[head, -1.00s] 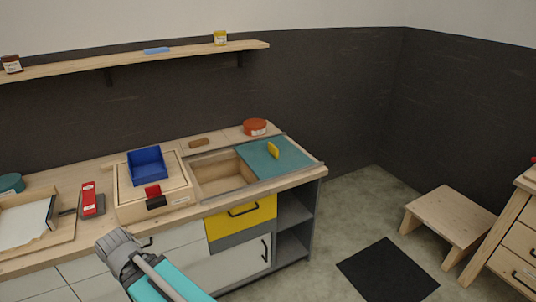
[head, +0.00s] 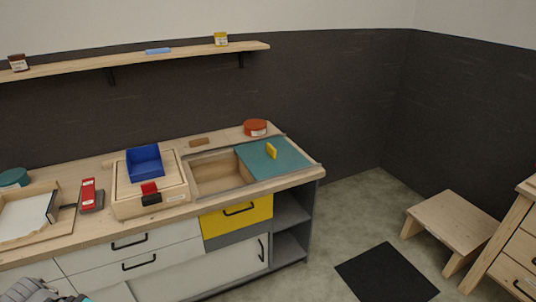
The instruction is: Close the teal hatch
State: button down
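The teal hatch (head: 279,163) is a flat sliding panel set in the counter top at its right end. The hatch lies to the right of an open wooden well (head: 221,177), which is uncovered and looks empty. Part of my arm shows at the bottom left corner, well away from the hatch. My gripper itself is not in view.
A wooden box with a blue bin (head: 145,163) stands left of the well. A red round tin (head: 255,128) sits behind the hatch. A yellow drawer (head: 238,214) is below. A step stool (head: 454,222) and black mat (head: 386,272) lie on the floor at right.

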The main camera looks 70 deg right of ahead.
aim_at(272, 156)
jog(key=u, duration=0.05)
jog(key=k, duration=1)
jog(key=z, duration=1.75)
jog(key=i, duration=0.6)
